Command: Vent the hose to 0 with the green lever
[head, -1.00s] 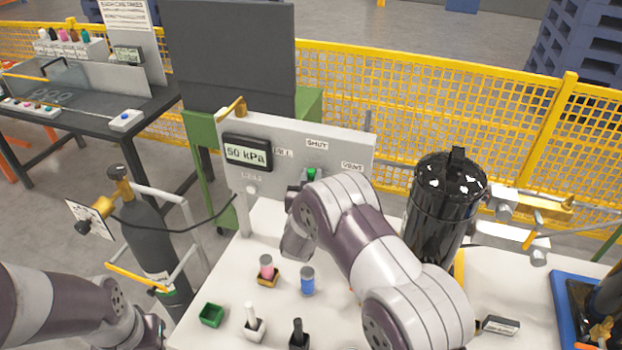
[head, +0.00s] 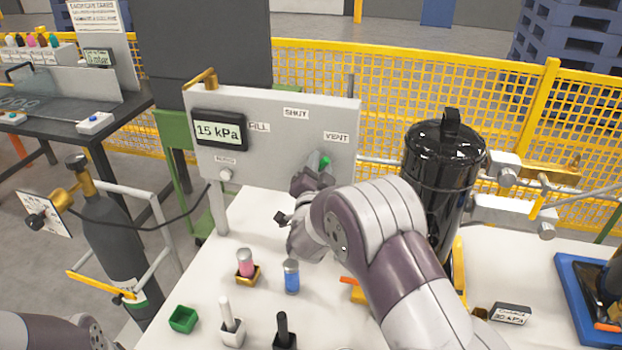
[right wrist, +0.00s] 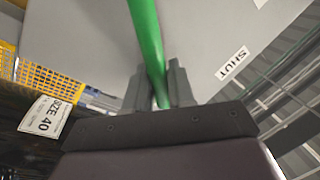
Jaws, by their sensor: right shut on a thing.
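The green lever (head: 325,160) is on the grey panel (head: 270,170), tilted to the right toward the VENT label (head: 336,137). My right gripper (head: 318,172) is at the lever, mostly hidden behind my own arm in the head view. In the right wrist view the fingers (right wrist: 160,90) are shut on the green lever (right wrist: 147,40). The gauge display (head: 219,131) on the panel reads 15 kPa. A dark hose (head: 150,217) runs from the gas cylinder (head: 115,235) toward the panel. My left gripper is out of view; only part of my left arm shows at bottom left.
A black tank (head: 440,185) stands right of my right arm. On the white table are a pink vial (head: 245,263), a blue vial (head: 291,277), a green tray (head: 183,319), and a sign (head: 511,314) reading 30 kPa. A yellow fence (head: 400,110) runs behind.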

